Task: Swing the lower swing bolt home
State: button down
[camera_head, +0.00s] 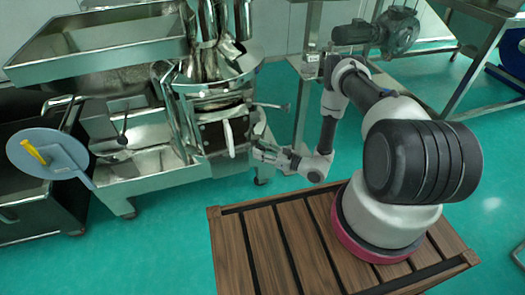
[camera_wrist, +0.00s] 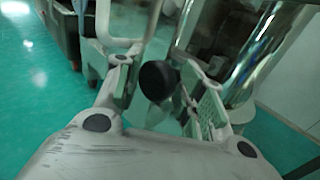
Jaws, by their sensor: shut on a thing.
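The vibrating sieve (camera_head: 215,75) is a shiny steel machine in the head view. My gripper (camera_head: 258,148) is at the lower right side of its body, seen from behind the arm. The bolt is too small to make out in the head view. Another rod with a dark knob (camera_head: 284,106) sticks out to the right, above my gripper.
A white curved handle (camera_head: 229,138) stands on the sieve front, left of my gripper; in the wrist view it (camera_wrist: 126,42) passes by the left finger. A steel cylinder (camera_wrist: 225,40) is close on the right. A steel tray (camera_head: 110,40) juts out at upper left.

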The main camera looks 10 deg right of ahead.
jog(key=shift+a+r, duration=0.3)
jog(key=shift+a, duration=0.05)
jog(key=c, duration=1)
grip_release()
jog(key=shift+a, duration=0.1)
jog(key=shift+o, duration=0.2)
jog(key=shift+w, duration=0.2)
jog(key=v, duration=1.2)
jog(key=shift+s+f, duration=0.3)
jog(key=shift+s, duration=0.2)
